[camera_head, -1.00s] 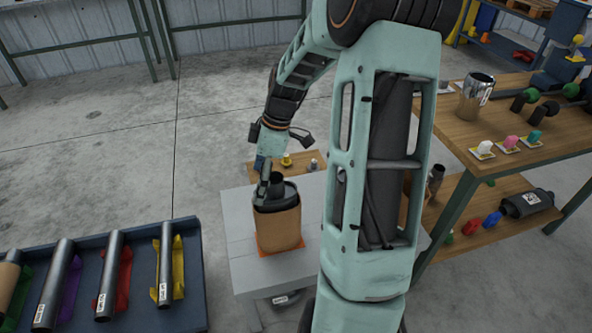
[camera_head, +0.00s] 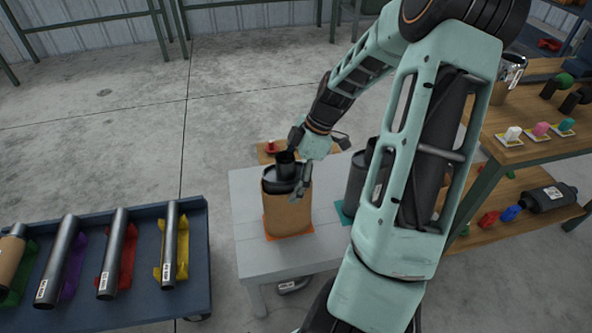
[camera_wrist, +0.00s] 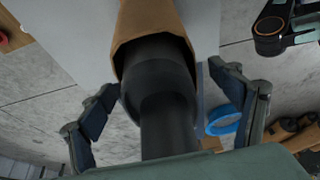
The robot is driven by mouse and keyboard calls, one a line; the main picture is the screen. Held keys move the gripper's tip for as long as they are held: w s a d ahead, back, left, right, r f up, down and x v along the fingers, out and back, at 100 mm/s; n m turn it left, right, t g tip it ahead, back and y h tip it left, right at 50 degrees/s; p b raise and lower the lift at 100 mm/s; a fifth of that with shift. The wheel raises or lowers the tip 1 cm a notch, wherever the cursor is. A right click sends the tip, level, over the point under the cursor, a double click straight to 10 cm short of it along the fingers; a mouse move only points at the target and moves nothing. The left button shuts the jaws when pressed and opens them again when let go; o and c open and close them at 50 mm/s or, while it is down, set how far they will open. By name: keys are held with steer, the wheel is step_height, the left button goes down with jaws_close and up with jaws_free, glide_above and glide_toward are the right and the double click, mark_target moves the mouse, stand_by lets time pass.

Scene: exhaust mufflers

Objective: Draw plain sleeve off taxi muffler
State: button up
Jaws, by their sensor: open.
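A dark muffler (camera_head: 285,173) stands upright on an orange mat (camera_head: 289,236) on the grey table. A plain brown sleeve (camera_head: 287,211) is wrapped around its body, and its dark neck sticks out of the top. In the wrist view the brown sleeve (camera_wrist: 154,22) surrounds the dark muffler (camera_wrist: 158,85). My gripper (camera_head: 300,184) is open at the muffler's upper right side in the head view. In the wrist view the fingers of my gripper (camera_wrist: 165,88) are spread on either side of the muffler, with visible gaps. No taxi label can be made out.
A second grey muffler (camera_head: 356,182) stands close on the right on a teal mat (camera_head: 344,213), partly hidden by my arm. A blue tray (camera_head: 140,309) with pipes on coloured holders is at left. A wooden workbench (camera_head: 512,148) is at right.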

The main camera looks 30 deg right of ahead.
steer(key=shift+x, duration=1.2)
